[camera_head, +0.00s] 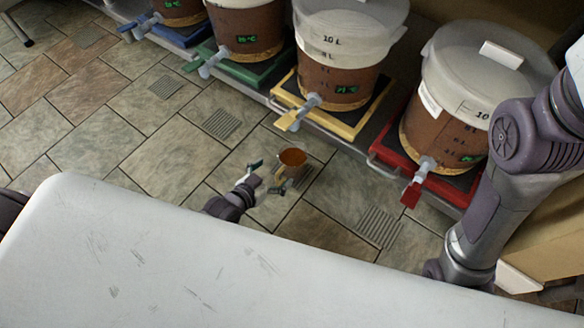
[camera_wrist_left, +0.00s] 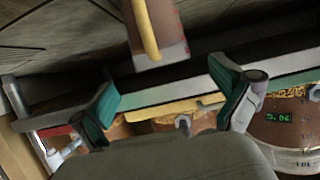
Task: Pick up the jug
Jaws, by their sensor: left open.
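The jug (camera_head: 293,157) is a small clear vessel with amber-brown contents and a yellowish handle, in the middle of the head view against the tiled floor. What it rests on is hard to tell. My left gripper (camera_head: 269,176) is open and empty, close to the jug on its handle side. In the left wrist view the jug (camera_wrist_left: 167,18) shows at the top, its yellow handle facing me, beyond the gap between the open teal-padded fingers (camera_wrist_left: 170,92). The fingers appear apart from the handle. My right arm is at the right of the head view; its gripper is hidden.
Lidded ferment buckets stand in a row on coloured trays, including a yellow tray (camera_head: 350,128) and a red tray (camera_head: 390,155). Their taps (camera_head: 412,188) stick out toward me. The tiled floor (camera_head: 130,130) is open at the left.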

